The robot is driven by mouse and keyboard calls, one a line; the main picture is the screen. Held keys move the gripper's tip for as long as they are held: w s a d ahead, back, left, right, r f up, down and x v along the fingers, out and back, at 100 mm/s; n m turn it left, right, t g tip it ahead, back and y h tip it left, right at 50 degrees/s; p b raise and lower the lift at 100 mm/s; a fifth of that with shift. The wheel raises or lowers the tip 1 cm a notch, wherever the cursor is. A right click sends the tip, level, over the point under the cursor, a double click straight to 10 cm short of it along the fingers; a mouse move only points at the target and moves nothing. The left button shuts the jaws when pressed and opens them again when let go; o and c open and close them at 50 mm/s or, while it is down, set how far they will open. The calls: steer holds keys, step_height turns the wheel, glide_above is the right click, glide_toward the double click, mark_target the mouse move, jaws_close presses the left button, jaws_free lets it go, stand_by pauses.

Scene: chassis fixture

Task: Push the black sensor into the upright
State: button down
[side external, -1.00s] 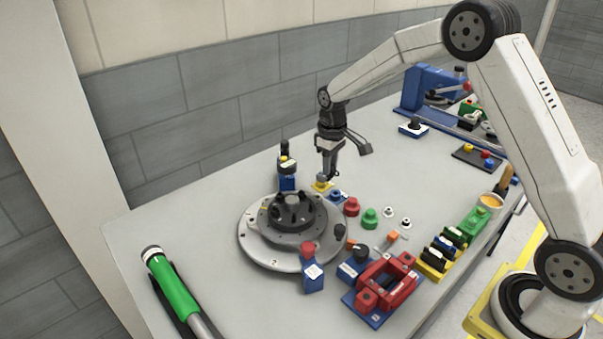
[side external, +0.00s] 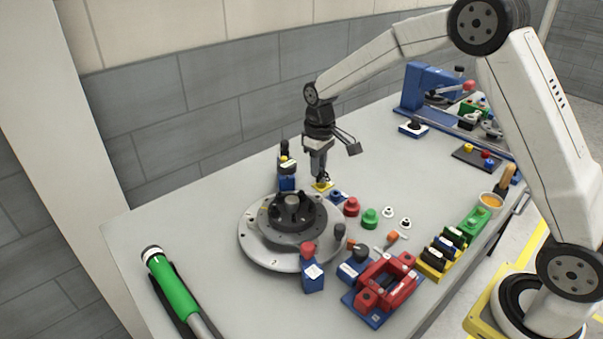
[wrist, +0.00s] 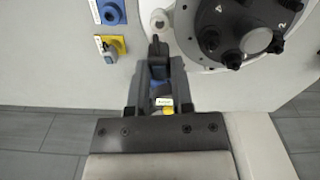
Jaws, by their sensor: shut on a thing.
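My gripper (side external: 321,177) hangs above the back of the work area, just right of the blue upright (side external: 286,184) in the side view. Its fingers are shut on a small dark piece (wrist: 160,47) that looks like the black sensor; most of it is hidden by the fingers. The upright stands behind the round fixture, with a white label, a yellow part and black parts at its top. In the wrist view blue, yellow and a white label show between my fingers. I cannot tell whether the held piece touches the upright.
The round grey fixture (side external: 260,247) with a black hub (side external: 291,213) stands close by. A yellow plate (side external: 323,186) and a blue socket (wrist: 110,11) lie beside it. A second blue upright (side external: 312,277) with a red cap stands in front.

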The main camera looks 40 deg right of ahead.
mark_target(318, 180)
steer(key=shift+f, duration=1.55)
steer(key=shift+f, duration=0.1)
steer(key=shift+f, duration=0.6)
steer(key=shift+f, duration=0.9)
stand_by(0.6)
steer(key=c, duration=0.9)
jaws_free()
steer(key=shift+o, duration=0.3)
steer(key=shift+r, duration=0.15)
steer(key=shift+r, duration=1.4)
